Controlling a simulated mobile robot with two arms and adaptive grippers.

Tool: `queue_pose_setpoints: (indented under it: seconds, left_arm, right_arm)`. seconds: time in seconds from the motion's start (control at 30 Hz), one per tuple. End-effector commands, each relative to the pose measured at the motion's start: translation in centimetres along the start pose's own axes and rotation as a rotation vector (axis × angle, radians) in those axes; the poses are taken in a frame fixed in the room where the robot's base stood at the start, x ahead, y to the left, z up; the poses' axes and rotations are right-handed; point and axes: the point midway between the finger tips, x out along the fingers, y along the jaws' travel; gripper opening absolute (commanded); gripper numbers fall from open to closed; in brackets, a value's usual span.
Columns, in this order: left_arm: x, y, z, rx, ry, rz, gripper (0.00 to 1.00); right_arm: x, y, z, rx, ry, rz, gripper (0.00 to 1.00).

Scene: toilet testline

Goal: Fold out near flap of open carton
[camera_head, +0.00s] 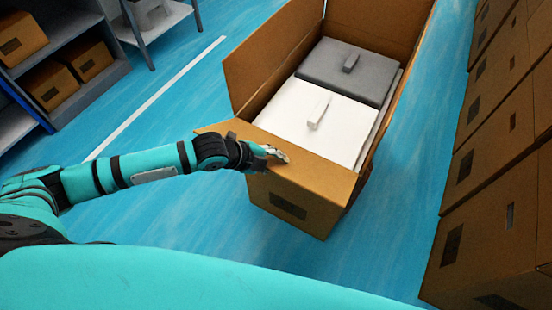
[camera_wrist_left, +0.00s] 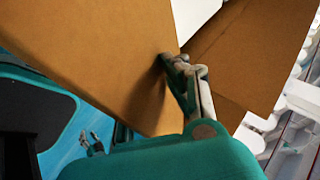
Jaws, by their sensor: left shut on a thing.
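The open carton (camera_head: 318,222) stands on the blue floor with its top open. Its near flap (camera_head: 318,166) slopes at the near edge of the opening, in front of the contents. My left gripper (camera_head: 274,153) reaches in from the left and is shut on the edge of this flap. In the left wrist view the left gripper's fingers (camera_wrist_left: 180,75) press together at the brown cardboard (camera_wrist_left: 110,60). What looks like my right gripper (camera_wrist_left: 92,142) shows small at the lower left of that view, its fingers apart and empty.
A white item (camera_head: 342,128) and a grey item (camera_head: 340,62) lie inside the carton. The left side flap (camera_head: 262,60) stands up. Stacked cartons (camera_head: 490,190) line the right side, and shelves with boxes (camera_head: 75,65) stand upper left. Blue floor between is clear.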

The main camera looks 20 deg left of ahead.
Motion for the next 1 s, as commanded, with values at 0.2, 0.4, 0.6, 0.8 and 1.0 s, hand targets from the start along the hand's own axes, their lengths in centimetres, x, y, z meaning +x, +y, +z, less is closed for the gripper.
queue_pose_setpoints:
  seconds: [0.2, 0.4, 0.6, 0.8, 1.0]
  left_arm:
    - [0.3, 1.4, 0.0, -0.017, -0.001, 0.030, 0.23]
    - [0.2, 0.9, 0.0, -0.011, -0.001, 0.021, 0.30]
    - [-0.3, 0.7, 0.1, -0.007, -0.002, 0.016, 0.30]
    - [-3.5, 0.7, 0.1, -0.004, -0.004, 0.018, 0.30]
    - [-7.8, 0.7, 0.2, -0.007, -0.005, 0.020, 0.30]
  right_arm:
    - [0.1, 0.1, -1.0, 0.000, 0.016, 0.001, 0.40]
    - [0.1, 0.1, -1.1, 0.001, 0.018, 0.001, 0.40]
    - [0.1, 0.1, -0.9, 0.000, 0.015, 0.001, 0.40]
    - [0.0, 0.1, -0.9, 0.000, 0.014, 0.001, 0.40]
    - [0.1, 0.1, -0.8, 0.000, 0.013, 0.001, 0.40]
